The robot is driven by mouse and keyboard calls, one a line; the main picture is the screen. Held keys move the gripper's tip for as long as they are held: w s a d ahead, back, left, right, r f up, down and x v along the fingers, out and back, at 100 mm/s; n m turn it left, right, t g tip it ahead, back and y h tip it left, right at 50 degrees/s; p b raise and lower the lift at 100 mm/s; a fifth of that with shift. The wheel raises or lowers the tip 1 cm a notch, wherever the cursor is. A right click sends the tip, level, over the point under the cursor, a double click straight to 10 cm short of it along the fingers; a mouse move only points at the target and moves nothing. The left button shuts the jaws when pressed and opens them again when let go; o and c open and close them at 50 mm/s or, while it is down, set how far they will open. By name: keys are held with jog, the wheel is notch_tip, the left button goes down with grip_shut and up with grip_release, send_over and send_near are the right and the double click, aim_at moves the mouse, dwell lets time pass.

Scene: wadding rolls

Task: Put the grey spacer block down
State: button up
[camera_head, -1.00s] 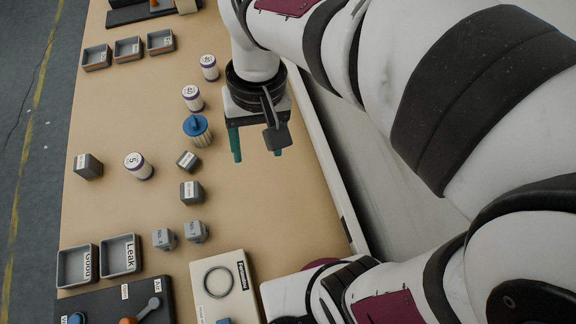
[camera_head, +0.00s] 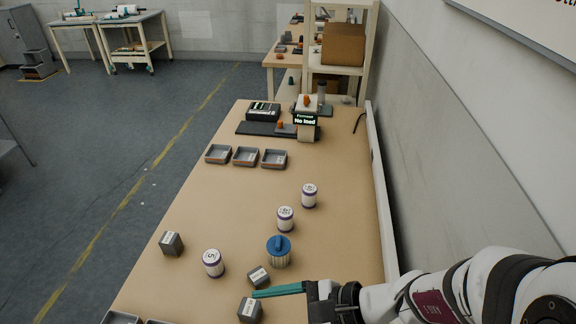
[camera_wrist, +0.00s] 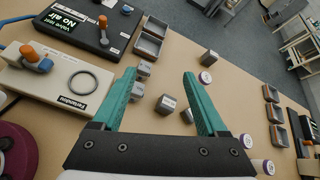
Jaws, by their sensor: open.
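Grey blocks with white labels stand on the tan table; the labels are too small to read, so I cannot tell which is the spacer. In the head view one stands upright at left (camera_head: 171,243), one is turned at an angle (camera_head: 258,277), and one is at the bottom (camera_head: 250,309). My gripper (camera_head: 278,290) shows a teal finger by the bottom two blocks. In the wrist view my gripper (camera_wrist: 158,76) is open and empty. A grey block (camera_wrist: 166,104) appears between its fingers, apart from them; another block (camera_wrist: 187,115) is partly behind the right finger.
A blue-lidded ribbed jar (camera_head: 279,251) and white canisters (camera_head: 285,219) stand near the blocks. Three open trays (camera_head: 246,156) are farther back. Two small grey pieces (camera_wrist: 143,70) sit near the left finger, by a panel with a black ring (camera_wrist: 92,84).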

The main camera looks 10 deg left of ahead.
jog(key=w+f+m+t, duration=0.3)
jog(key=w+f+m, duration=0.1)
jog(key=w+m, duration=0.15)
jog(key=m+t+h, duration=0.2)
jog(key=m+t, duration=0.2)
jog(key=m, duration=0.1)
send_near(259, 275)
jog(key=x, duration=1)
jog(key=shift+a+f, duration=0.1)
jog(key=shift+a, duration=0.05)
grip_shut()
